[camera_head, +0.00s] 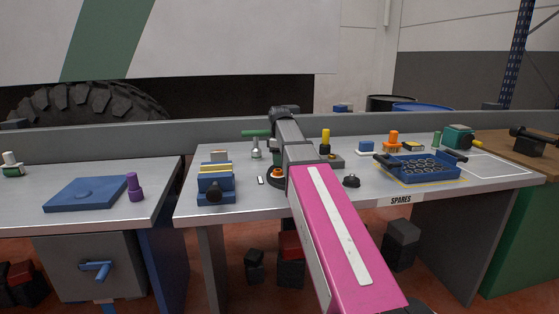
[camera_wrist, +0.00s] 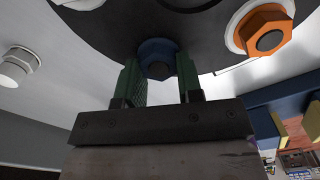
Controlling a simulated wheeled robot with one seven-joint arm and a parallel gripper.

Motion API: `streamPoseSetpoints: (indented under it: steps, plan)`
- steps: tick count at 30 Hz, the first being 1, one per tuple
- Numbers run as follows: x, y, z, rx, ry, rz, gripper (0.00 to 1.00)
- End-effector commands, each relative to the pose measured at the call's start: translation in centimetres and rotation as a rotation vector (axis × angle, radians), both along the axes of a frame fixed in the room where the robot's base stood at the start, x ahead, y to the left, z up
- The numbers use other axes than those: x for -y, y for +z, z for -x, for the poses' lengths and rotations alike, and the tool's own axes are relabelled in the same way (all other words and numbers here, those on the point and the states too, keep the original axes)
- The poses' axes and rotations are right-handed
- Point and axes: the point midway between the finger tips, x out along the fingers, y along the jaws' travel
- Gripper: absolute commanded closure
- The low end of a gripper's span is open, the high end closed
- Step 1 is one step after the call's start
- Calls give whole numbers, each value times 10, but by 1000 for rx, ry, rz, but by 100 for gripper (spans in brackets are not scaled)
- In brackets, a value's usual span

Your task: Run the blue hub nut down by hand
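The blue hub nut (camera_wrist: 157,52) shows in the wrist view against a dark round plate (camera_wrist: 105,25), with a black end piece at its centre. My gripper (camera_wrist: 158,68) has one green finger on each side of the nut. The fingertips are very close to the nut's edges, and I cannot tell whether they press on it.
An orange nut (camera_wrist: 265,30) sits close to the right of my fingers. On the bench (camera_head: 425,193) are a blue fixture (camera_head: 215,188), a yellow-topped post (camera_head: 326,140), a black knob (camera_head: 351,181) and a blue tray (camera_head: 420,170). A blue plate (camera_head: 87,194) lies left.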

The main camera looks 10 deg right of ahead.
Motion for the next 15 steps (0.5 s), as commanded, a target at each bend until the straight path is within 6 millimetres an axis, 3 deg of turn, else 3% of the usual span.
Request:
streamPoseSetpoints:
  steps: [8,15]
  plan:
    - [0,0,0,-1,-29,0,90]
    - [1,0,-1,-1,-153,-1,90]
